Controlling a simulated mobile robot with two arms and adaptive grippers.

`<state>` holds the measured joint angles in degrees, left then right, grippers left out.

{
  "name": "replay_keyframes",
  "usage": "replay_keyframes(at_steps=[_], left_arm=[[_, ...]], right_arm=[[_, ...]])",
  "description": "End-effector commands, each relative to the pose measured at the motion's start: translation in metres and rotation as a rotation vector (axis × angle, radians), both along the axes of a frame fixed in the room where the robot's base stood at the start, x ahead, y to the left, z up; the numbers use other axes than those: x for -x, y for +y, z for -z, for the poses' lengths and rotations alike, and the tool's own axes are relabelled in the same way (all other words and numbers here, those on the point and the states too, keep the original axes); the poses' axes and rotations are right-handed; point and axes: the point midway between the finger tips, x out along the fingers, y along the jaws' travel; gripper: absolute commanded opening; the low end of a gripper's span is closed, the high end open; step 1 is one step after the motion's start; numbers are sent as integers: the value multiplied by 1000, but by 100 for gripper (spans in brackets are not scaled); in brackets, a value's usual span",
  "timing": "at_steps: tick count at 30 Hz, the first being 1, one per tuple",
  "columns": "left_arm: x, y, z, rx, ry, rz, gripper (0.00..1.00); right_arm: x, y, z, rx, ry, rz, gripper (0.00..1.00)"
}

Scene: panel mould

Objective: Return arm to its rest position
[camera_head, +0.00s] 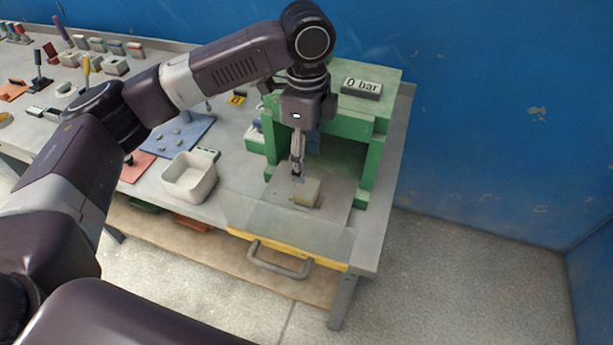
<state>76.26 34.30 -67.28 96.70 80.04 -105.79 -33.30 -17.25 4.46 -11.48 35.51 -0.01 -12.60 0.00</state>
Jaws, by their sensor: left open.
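My left arm comes in from the left and bends over the bench. My left gripper (297,170) points down in front of the green press (370,155). It is open, with its fingertips close to a small beige block (308,193). The block lies on the grey plate of the press, just right of and below the fingertips. I cannot tell whether the fingers touch it. My right gripper is not in view.
A white bin (189,178) stands left of the press. A clear guard with a yellow edge and grey handle (279,262) is at the press's front. Several tools and blocks fill the bench's left. The floor at right is clear.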

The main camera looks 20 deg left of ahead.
Motion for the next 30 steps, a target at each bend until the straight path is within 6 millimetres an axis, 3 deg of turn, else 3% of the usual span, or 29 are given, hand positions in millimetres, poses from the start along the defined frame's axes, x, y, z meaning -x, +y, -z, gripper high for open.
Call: replay_keyframes(at_steps=[6, 22, 26, 30], left_arm=[[0, 0, -19, 0, 0, 0, 53], [0, 0, -22, 0, 1, 0, 53], [0, 0, -34, 0, 1, 0, 53], [0, 0, -60, 0, 0, 0, 53]], right_arm=[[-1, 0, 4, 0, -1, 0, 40], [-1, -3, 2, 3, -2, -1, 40], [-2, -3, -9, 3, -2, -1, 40], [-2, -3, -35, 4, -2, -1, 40]])
